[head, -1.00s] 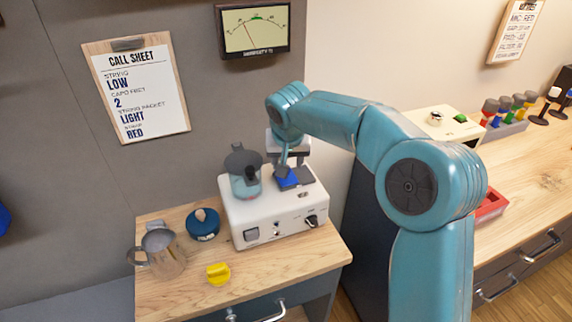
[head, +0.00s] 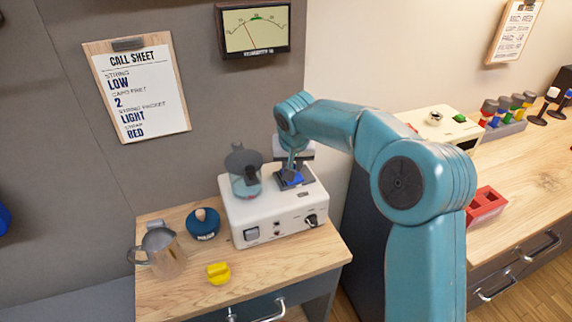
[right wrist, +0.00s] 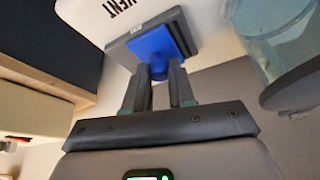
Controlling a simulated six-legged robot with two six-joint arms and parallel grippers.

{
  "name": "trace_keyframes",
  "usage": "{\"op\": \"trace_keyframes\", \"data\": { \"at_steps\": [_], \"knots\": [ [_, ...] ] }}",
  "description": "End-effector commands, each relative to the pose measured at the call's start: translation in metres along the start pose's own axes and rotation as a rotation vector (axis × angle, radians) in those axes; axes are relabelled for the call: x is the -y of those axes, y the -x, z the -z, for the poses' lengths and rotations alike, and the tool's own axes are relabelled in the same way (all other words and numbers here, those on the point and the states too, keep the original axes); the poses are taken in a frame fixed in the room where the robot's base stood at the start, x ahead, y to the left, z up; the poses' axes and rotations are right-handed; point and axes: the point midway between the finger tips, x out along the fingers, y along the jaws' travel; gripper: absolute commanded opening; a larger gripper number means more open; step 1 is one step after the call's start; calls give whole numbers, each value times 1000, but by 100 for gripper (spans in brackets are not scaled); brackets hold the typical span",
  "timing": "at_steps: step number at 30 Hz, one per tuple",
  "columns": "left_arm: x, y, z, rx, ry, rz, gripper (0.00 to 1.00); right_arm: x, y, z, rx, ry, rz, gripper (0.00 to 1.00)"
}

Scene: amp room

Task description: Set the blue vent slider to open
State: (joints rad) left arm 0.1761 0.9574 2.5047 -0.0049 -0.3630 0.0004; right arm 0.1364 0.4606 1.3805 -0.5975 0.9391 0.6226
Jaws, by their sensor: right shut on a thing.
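The blue vent slider (head: 292,178) sits on a dark plate on top of the white box (head: 262,219). In the right wrist view the slider (right wrist: 155,52) is a blue block with a small knob, at one side of its grey track (right wrist: 183,32), beside printed letters reading "VENT". My right gripper (head: 288,172) reaches down over the slider. In the right wrist view its two fingers (right wrist: 159,80) are shut on the slider's blue knob. My left gripper is not in view.
A clear jar with a dark lid (head: 245,175) stands on the box, left of the slider. A metal jug (head: 163,252), a dark blue round object (head: 203,224) and a yellow piece (head: 218,273) sit on the wooden top. A meter (head: 254,30) hangs above.

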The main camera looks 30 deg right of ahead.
Motion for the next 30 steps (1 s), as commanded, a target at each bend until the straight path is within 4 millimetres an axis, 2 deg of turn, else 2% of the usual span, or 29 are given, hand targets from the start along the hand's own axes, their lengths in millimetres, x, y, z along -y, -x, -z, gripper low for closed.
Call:
{"op": "trace_keyframes", "data": {
  "at_steps": [1,3,6,15,16,18,26,30],
  "knots": [
    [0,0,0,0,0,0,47,-12,-1,4,-3,-6,-3,0],
    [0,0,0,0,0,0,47,-24,-2,8,-2,-6,-3,0],
    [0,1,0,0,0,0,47,-34,-3,11,-3,-4,-3,0],
    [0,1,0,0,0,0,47,-37,-3,12,-5,-1,-4,0],
    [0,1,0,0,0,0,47,-37,-3,12,-6,-2,-4,31],
    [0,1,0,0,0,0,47,-37,-3,12,-5,-2,-5,50],
    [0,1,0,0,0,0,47,-36,-3,11,-3,-1,-2,50],
    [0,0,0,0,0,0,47,-35,6,12,-5,-1,-1,50]
  ]
}}
